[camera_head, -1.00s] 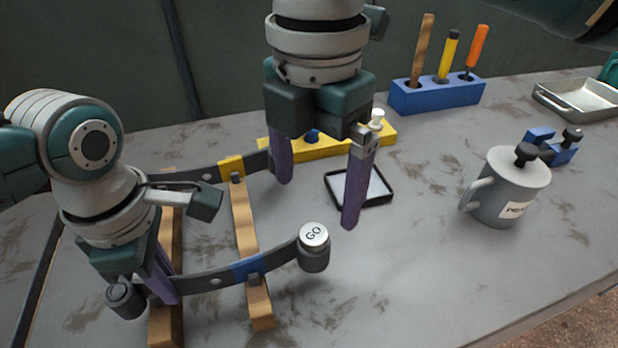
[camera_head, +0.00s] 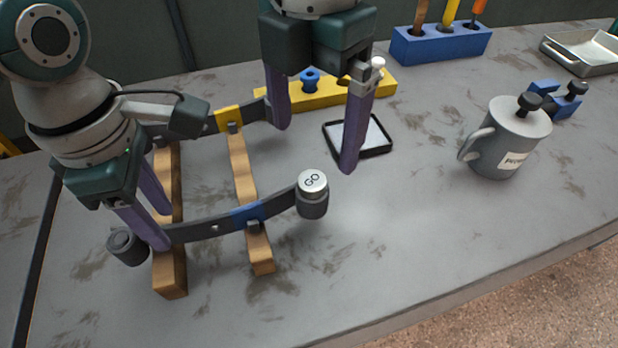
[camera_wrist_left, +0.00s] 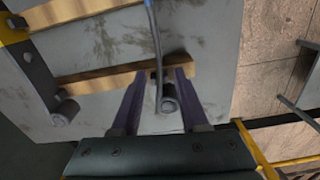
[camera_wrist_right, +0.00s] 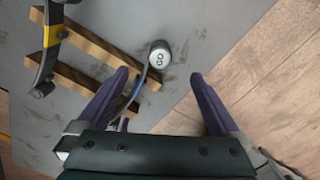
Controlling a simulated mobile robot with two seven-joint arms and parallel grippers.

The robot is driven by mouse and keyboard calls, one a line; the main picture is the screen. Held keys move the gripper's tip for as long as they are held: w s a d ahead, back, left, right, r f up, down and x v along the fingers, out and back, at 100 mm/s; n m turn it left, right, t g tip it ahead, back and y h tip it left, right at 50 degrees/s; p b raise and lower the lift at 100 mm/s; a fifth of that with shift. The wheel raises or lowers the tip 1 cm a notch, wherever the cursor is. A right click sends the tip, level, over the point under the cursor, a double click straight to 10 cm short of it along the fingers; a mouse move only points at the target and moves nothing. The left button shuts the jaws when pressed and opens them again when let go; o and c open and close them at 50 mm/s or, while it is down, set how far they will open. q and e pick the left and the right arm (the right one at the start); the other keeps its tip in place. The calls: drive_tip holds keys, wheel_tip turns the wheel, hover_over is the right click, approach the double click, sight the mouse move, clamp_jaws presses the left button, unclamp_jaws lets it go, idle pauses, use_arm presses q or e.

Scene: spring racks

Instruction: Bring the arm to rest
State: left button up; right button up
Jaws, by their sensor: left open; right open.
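My left gripper (camera_head: 163,230) is open at the left end of the near dark leaf spring (camera_head: 196,230), beside its dark end roller (camera_head: 128,246). In the left wrist view the spring (camera_wrist_left: 157,45) runs between the fingers, with apparent clearance; contact cannot be told. My right gripper (camera_head: 315,150) is open and empty above the table, behind the cap marked GO (camera_head: 312,182). That cap sits on the spring's right end. The cap also shows beyond the open fingers in the right wrist view (camera_wrist_right: 160,53).
Two wooden rails (camera_head: 245,180) carry the near spring and a far spring with a yellow clip (camera_head: 228,119). A yellow block (camera_head: 330,95), black-rimmed tray (camera_head: 383,148), grey mug (camera_head: 495,150), blue holder (camera_head: 440,45) and metal tray (camera_head: 580,50) stand beyond. The front right table is clear.

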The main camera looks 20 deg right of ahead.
use_arm(q)
wheel_tip(320, 180, up, 9)
